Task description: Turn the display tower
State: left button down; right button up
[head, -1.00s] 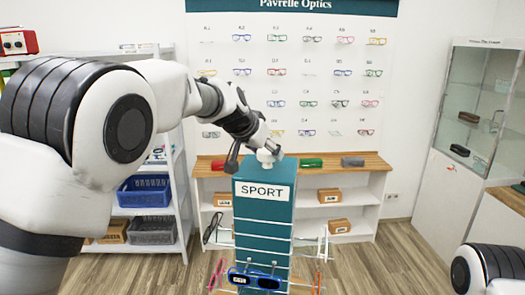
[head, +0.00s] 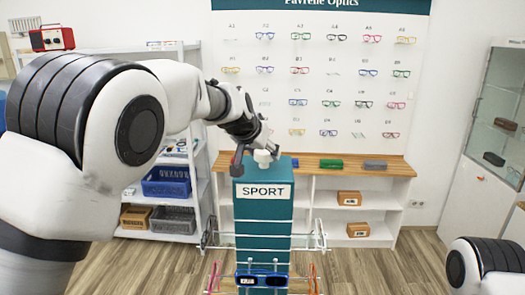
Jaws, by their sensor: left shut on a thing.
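The display tower (head: 263,214) is a teal column in the lower middle of the head view. It bears a white SPORT sign (head: 264,191) facing me, and clear rails with glasses. Blue-framed dark glasses (head: 262,280) sit on the front, and pink and orange pairs show at the sides. A white knob (head: 262,161) stands on the tower's top. My left gripper (head: 261,150) is at the top from behind-left and is shut on the knob; its fingers are small and partly hidden. Only part of my right arm shows at the lower right, without its gripper.
A wall board (head: 320,85) with rows of glasses hangs behind, above a wooden-topped shelf (head: 395,168) with cases. A white rack with blue (head: 166,182) and grey baskets stands left. A glass cabinet (head: 500,120) stands right. Wooden floor is clear at the right.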

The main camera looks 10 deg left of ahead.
pick_arm(q)
jog(key=shift+r, duration=0.15)
jog(key=c, duration=0.6)
grip_release()
jog(key=shift+w, duration=0.1)
jog(key=shift+o, duration=1.1)
jog(key=shift+w+d, duration=0.1)
jog(key=shift+w, duration=0.05)
jog(key=shift+w+d+f, duration=0.15)
jog(key=shift+w+f, duration=0.1)
jog(key=shift+f, duration=0.05)
jog(key=shift+s+r, duration=0.25)
jog(key=shift+s, duration=0.05)
jog(key=v, duration=1.1)
pick_arm(e)
jog(key=shift+w, duration=0.15)
jog(key=shift+f, duration=0.1)
